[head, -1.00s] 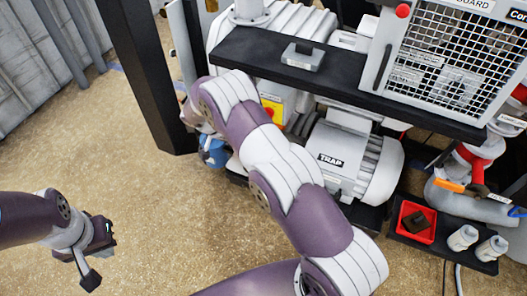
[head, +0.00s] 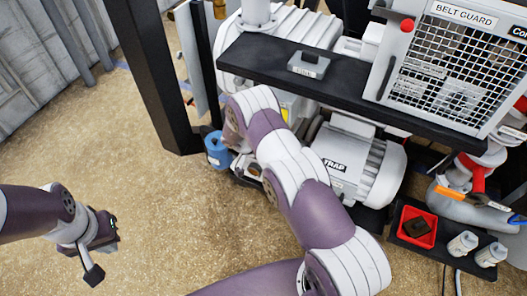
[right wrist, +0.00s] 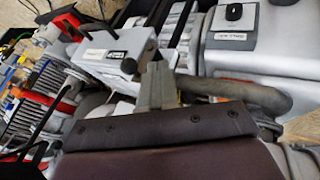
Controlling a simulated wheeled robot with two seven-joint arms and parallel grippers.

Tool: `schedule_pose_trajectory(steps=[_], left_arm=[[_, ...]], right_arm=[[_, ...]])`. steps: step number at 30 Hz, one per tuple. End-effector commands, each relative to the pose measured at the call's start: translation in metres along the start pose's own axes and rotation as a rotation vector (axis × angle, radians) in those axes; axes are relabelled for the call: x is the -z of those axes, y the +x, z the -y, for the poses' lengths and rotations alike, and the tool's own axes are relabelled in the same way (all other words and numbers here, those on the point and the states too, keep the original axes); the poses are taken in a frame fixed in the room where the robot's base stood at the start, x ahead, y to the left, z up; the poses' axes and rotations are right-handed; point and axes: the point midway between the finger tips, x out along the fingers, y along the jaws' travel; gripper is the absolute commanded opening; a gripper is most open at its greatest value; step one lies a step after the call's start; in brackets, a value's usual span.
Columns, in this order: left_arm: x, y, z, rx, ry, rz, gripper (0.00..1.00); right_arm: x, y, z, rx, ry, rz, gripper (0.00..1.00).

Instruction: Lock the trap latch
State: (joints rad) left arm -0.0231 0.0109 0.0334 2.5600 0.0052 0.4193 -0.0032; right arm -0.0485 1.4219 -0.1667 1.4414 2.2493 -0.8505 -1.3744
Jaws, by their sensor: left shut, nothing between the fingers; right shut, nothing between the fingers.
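My right gripper is hidden behind that arm in the head view. In the right wrist view the right gripper (right wrist: 157,82) shows as grey fingers, shut and empty, in front of a white box (right wrist: 112,55) with a small label and dark handle. I cannot tell if they touch. My left gripper (head: 98,252) is shut and empty over bare floor, far left of the trap.
The black shelf (head: 345,88) overhangs the trap and carries a small grey block (head: 308,63). The belt guard (head: 455,62) is at upper right. A black post (head: 155,85) and a blue part (head: 217,150) stand left of my right arm. A red tray (head: 416,228) lies lower right.

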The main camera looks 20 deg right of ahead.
Motion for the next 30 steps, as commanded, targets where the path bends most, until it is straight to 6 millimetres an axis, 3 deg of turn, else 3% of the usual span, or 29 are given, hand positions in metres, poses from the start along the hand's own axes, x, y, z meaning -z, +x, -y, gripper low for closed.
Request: schedule_pose_trajectory(steps=[1, 6, 30], left_arm=[[0.001, -0.008, 0.0, 0.0, 0.0, -0.001, 0.0], [0.002, -0.012, 0.0, 0.0, 0.0, 0.0, 0.0], [0.002, -0.017, 0.0, 0.0, 0.0, 0.0, 0.0]], right_arm=[[0.001, -0.001, -0.008, -0.001, -0.002, 0.002, 0.0], [0.0, 0.008, -0.018, 0.0, 0.0, 0.001, 0.0], [0.001, 0.008, -0.022, 0.061, 0.025, 0.015, 0.0]])
